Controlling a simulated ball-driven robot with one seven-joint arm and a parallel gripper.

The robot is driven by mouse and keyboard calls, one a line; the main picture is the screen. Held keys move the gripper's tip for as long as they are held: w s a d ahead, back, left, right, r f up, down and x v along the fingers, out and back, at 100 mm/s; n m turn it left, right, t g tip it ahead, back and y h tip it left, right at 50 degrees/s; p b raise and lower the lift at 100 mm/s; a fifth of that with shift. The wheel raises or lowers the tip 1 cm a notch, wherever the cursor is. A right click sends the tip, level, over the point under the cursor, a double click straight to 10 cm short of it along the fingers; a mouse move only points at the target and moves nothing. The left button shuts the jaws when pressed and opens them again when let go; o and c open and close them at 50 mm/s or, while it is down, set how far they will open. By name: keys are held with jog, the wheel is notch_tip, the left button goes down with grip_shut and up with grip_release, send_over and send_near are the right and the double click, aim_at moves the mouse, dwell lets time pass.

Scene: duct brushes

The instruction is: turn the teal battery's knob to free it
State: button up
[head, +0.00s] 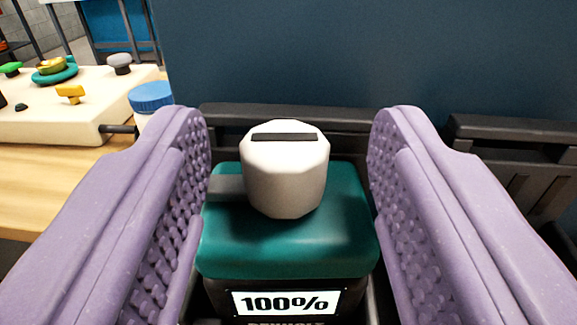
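The teal battery (290,245) sits upright in a dark holder in the middle of the head view, with a white label reading 100% on its front. Its off-white faceted knob (285,180) stands on top, with a dark bar mark running left to right across it. My gripper (288,125) is open, its two purple studded fingers standing left and right of the knob. A clear gap shows between each finger and the knob. The lower part of the battery is cut off by the frame edge.
A black holder (515,150) continues to the right. A dark blue wall (380,50) rises behind. At left, a wooden table (40,190) carries a cream box (60,120) with coloured knobs, and a blue-capped container (151,97) stands near my left finger.

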jog(key=s+p, duration=0.1)
jog(key=s, duration=0.6)
jog(key=shift+s+d+p, duration=0.25)
jog(key=shift+s+p, duration=0.15)
